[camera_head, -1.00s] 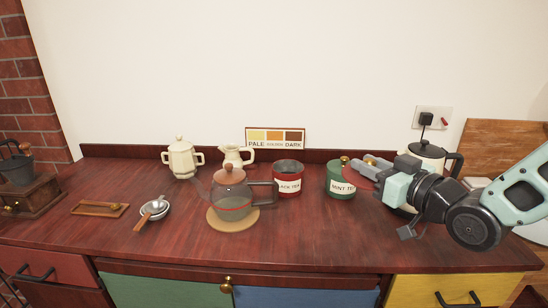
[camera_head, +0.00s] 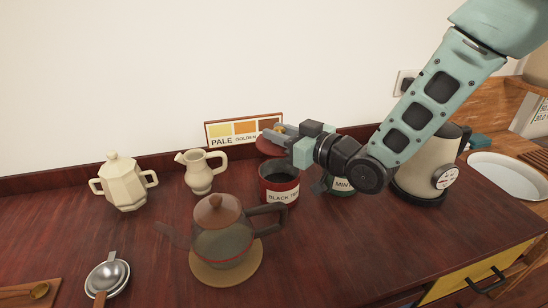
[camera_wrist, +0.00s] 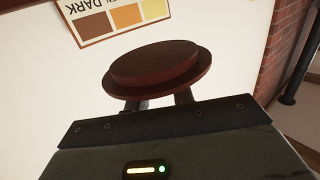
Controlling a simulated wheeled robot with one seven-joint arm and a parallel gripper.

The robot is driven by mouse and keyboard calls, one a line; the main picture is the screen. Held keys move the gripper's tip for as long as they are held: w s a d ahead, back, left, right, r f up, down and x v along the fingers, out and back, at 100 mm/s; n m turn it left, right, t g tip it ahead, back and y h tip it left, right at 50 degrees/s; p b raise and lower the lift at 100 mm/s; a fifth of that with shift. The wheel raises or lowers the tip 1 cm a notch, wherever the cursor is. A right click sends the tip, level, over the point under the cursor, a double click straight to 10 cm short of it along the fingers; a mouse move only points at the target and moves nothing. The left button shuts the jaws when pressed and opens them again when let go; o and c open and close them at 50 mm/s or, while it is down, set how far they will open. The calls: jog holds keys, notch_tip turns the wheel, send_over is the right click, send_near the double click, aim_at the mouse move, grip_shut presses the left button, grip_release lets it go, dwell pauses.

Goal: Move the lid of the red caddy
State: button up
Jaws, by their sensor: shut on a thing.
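The red caddy (camera_head: 279,188), labelled black tea, stands on the counter with its top open and dark inside. My gripper (camera_head: 277,134) is shut on the red lid (camera_head: 266,147), by its knob as far as I can tell. It holds the lid in the air above and slightly behind the caddy, apart from it. The wrist view shows the round dark-red lid (camera_wrist: 158,68) at the ends of my fingers (camera_wrist: 160,102). The fingers hide part of the lid in the head view.
A glass teapot (camera_head: 222,232) on a round mat stands in front of the caddy. The green mint caddy (camera_head: 343,185) is close on its right, partly hidden by my arm. A cream jug (camera_head: 201,172), sugar pot (camera_head: 124,184) and kettle (camera_head: 421,172) stand nearby. A colour card (camera_head: 243,131) leans behind.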

notch_tip(320, 180, down, 6)
dwell(0.4)
jog(key=shift+f, duration=0.1)
jog(key=shift+f+b, duration=0.3)
jog(key=shift+f, duration=0.05)
jog(key=shift+f+b, duration=0.25)
jog(key=shift+b, duration=0.05)
jog(key=o, duration=1)
jog(key=shift+r, duration=0.1)
